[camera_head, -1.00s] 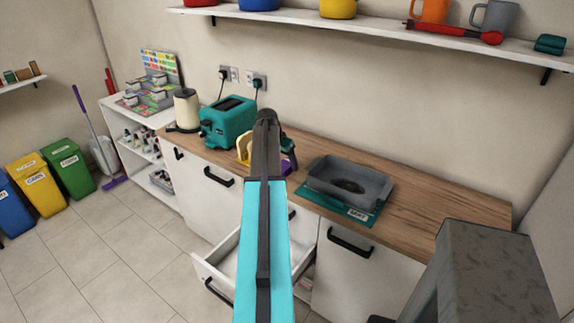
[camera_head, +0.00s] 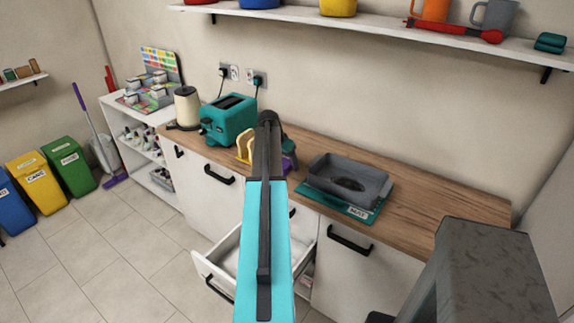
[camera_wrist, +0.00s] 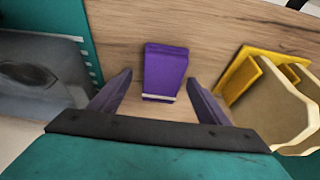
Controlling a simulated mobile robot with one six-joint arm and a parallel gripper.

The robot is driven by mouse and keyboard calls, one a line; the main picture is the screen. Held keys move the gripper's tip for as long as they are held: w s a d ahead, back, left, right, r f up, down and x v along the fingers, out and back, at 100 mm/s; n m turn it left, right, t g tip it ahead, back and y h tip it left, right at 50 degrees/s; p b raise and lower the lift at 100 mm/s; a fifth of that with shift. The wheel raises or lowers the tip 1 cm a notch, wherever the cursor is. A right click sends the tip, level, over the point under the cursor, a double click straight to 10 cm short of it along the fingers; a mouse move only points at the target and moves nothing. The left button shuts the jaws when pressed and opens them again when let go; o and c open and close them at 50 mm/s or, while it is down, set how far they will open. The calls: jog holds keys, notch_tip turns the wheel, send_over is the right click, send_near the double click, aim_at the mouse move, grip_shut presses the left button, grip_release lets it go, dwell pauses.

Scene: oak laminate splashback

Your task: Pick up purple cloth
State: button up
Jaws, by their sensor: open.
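The purple cloth (camera_wrist: 165,72) is a small folded block with a pale band along its near edge. It lies on the wooden worktop in the wrist view, ahead of my gripper and between the lines of the two fingers. My gripper (camera_wrist: 160,98) is open, with a finger on each side of the cloth's near end. I cannot tell whether either finger touches it. In the head view only a purple bit (camera_head: 288,164) shows beside my arm, which hides the rest.
A grey basin (camera_head: 350,180) on a teal mat (camera_head: 338,206) is right of my arm. A yellow holder (camera_head: 245,147) and a teal toaster (camera_head: 228,120) are left. An open drawer (camera_head: 225,253) juts out below. The worktop's right end is clear.

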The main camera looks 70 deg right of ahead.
aim_at(288, 161)
jog(key=shift+f, duration=0.25)
dwell(0.3)
jog(key=c, duration=1.1)
jog(key=shift+r, duration=0.1)
jog(key=shift+c, duration=0.2)
jog(key=shift+r+b, duration=0.7)
jog(key=shift+r, duration=1.25)
jog(key=s+a+r+b, duration=0.1)
jog(key=a+b, duration=0.2)
jog(key=a, duration=1.3)
jog(key=shift+s+r+b, duration=0.15)
jog(key=shift+r+b, duration=0.05)
jog(key=shift+b, duration=0.2)
